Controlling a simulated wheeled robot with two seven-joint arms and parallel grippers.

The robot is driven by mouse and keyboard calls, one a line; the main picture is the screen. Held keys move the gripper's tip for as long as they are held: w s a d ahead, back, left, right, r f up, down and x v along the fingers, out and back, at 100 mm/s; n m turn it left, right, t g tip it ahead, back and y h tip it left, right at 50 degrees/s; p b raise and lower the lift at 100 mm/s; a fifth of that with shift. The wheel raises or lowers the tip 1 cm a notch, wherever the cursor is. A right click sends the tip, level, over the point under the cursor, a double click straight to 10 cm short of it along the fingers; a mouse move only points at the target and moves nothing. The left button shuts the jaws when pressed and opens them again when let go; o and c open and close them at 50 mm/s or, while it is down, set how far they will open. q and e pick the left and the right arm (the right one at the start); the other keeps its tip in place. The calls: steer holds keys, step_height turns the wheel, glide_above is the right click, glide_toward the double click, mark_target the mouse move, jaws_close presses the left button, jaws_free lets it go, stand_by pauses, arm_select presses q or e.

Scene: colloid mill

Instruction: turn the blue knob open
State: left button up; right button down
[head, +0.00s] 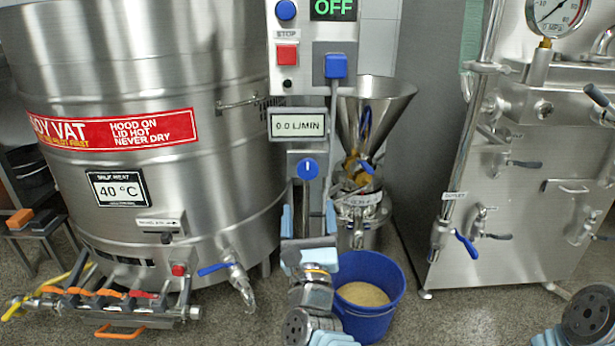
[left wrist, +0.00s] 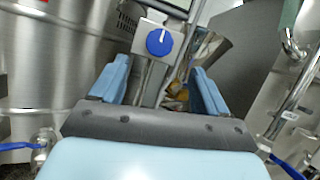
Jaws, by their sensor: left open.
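The blue knob (head: 307,168) is round, with a white mark that stands about upright. It sits on a grey plate on the column below the 0.0 L/MIN display (head: 297,125). My left gripper (head: 308,216) is below the knob in the head view, its two light-blue fingers pointing up, apart and empty. In the left wrist view the knob (left wrist: 160,42) shows beyond the fingertips, between the two fingers of the left gripper (left wrist: 161,80). The fingers do not appear to touch it. My right gripper is not in view.
A steel hopper (head: 375,110) stands right of the column, close to the knob. A blue bucket (head: 372,318) is on the floor below. A large steel vat (head: 150,60) is at left, and a steel machine (head: 545,190) with levers is at right. The display above reads OFF.

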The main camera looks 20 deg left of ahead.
mark_target(308, 171)
arm_select(q)
steer(key=x, duration=1)
steer(key=shift+b, duration=0.35)
steer(key=c, duration=1)
steer(key=shift+c, duration=0.2)
